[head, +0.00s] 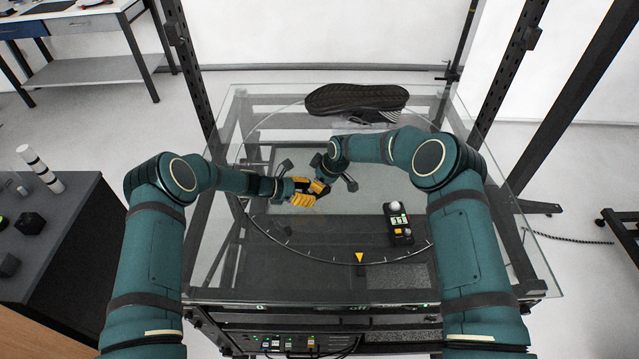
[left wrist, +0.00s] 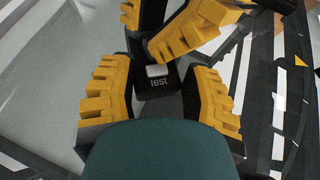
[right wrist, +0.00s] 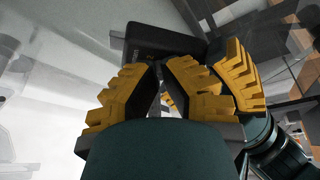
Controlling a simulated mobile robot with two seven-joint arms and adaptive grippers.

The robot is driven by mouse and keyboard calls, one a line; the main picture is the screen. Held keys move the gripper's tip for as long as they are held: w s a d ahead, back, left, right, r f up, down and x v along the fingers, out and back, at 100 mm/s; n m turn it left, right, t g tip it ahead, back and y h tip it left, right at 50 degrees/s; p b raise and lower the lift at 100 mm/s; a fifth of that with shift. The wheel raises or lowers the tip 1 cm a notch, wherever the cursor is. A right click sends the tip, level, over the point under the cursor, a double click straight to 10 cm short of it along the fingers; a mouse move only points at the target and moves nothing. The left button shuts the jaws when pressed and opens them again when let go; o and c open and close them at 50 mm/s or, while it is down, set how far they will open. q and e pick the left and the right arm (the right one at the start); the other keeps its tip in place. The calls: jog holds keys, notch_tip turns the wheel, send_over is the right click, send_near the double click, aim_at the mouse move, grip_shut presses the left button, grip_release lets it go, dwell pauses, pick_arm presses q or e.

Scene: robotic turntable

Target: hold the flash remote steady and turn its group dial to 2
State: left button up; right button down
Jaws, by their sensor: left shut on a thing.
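The flash remote is a small black box, mostly hidden by my grippers in the head view. In the left wrist view, the remote (left wrist: 158,88) shows a grey button and the word "test". My left gripper (head: 305,192) is shut on it, with one yellow finger on each side, above the glass. In the right wrist view, the remote's dark body (right wrist: 165,42) lies just beyond the fingertips of my right gripper (right wrist: 161,66). Those tips are close together at the remote. The group dial and its setting are hidden, so I cannot tell whether the right fingers grip it.
A glass-topped turntable (head: 285,288) lies below, with a yellow triangle marker (head: 359,257) near its front. A black shoe (head: 357,99) sits at the back. A black device with a white dome (head: 398,225) stands to the right. The glass between them is mostly clear.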

pick_arm(q)
jog(key=shift+d+r, duration=0.1)
jog(key=shift+d, duration=0.1)
pick_arm(e)
jog(key=shift+m, duration=0.3)
jog(key=c, duration=1.2)
grip_release()
pick_arm(q)
jog(key=shift+a, duration=0.1)
pick_arm(e)
jog(key=v, duration=1.2)
jog(key=shift+s+a, duration=0.1)
jog(key=shift+a, duration=0.05)
pick_arm(q)
jog(key=o, duration=0.9)
